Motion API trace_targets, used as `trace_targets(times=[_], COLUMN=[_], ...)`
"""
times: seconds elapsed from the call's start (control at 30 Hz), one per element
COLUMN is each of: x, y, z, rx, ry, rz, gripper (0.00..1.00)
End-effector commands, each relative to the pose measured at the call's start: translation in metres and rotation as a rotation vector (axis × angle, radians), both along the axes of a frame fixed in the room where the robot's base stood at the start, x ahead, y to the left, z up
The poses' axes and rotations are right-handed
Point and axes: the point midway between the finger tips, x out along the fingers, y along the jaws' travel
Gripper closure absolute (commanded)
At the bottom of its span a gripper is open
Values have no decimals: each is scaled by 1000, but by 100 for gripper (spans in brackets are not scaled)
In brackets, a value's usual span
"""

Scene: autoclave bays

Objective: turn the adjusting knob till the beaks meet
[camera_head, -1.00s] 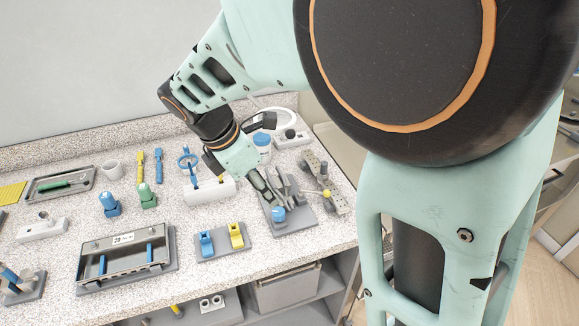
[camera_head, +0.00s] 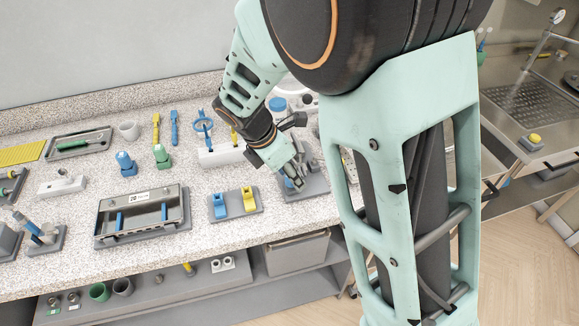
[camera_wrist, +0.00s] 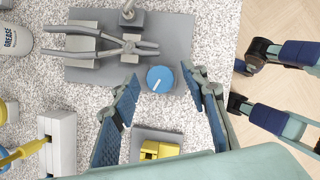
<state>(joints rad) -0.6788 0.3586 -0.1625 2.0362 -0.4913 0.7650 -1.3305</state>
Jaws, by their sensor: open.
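The adjusting knob (camera_wrist: 160,79) is a blue round cap with a white line, at the front edge of a grey base plate (camera_wrist: 85,75) in the wrist view. A grey plier-like tool (camera_wrist: 125,47) lies on the plate behind the knob, its two arms spread apart toward the left. I cannot tell whether its beaks touch. My gripper (camera_wrist: 160,78) is open, with one blue-padded finger on each side of the knob and a gap to each. In the head view my gripper (camera_head: 297,184) is over the base plate (camera_head: 314,187) and hides most of the tool and knob.
A stand with a blue and a yellow block (camera_head: 249,199) is left of the plate; the yellow block (camera_wrist: 160,150) shows between my fingers. A white block (camera_wrist: 60,140) and grease container (camera_wrist: 12,40) are at left. A metal tray (camera_head: 140,214) is farther left. The counter edge is close.

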Motion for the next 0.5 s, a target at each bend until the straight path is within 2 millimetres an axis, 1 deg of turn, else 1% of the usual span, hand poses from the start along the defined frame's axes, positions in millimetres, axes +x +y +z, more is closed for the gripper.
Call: trace_targets(times=[0.2, 0.27, 0.5], x=[0, 0, 0], y=[0, 0, 0], z=[0, 0, 0], rx=[0, 0, 0], ry=[0, 0, 0], rz=[0, 0, -1], gripper=[59, 64, 91])
